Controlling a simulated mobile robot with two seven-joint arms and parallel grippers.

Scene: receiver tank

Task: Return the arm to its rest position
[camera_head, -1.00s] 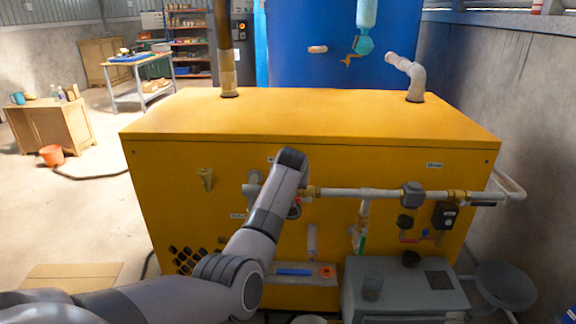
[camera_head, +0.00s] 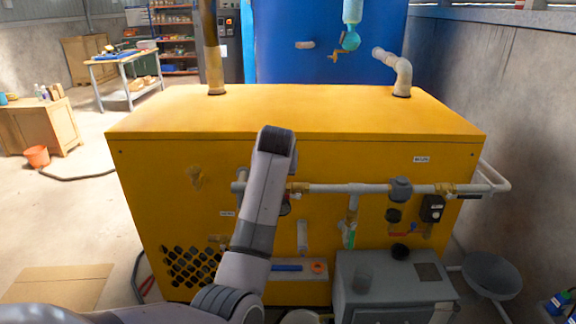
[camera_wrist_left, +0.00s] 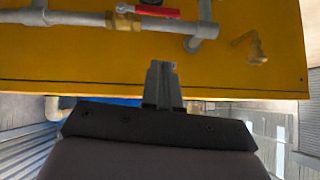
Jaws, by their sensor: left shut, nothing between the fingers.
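My left arm (camera_head: 262,205) comes in from the lower left in the head view and stands in front of the yellow cabinet (camera_head: 150,165). Its dark wrist end overlaps the cabinet's upper front edge; the fingers are hidden there. In the left wrist view my left gripper (camera_wrist_left: 162,70) is shut, with nothing between the fingers. The yellow cabinet face (camera_wrist_left: 75,65) lies behind it. A grey pipe with brass fittings and a red-handled valve (camera_wrist_left: 150,11) shows above the fingertips, apart from them. My right gripper is not in view.
The grey pipe run (camera_head: 350,188) crosses the cabinet front beside my arm. A grey box (camera_head: 390,285) stands low at the right, near a grey basin (camera_head: 492,275). A flattened cardboard sheet (camera_head: 60,287) lies on the floor at the left, with open floor beyond.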

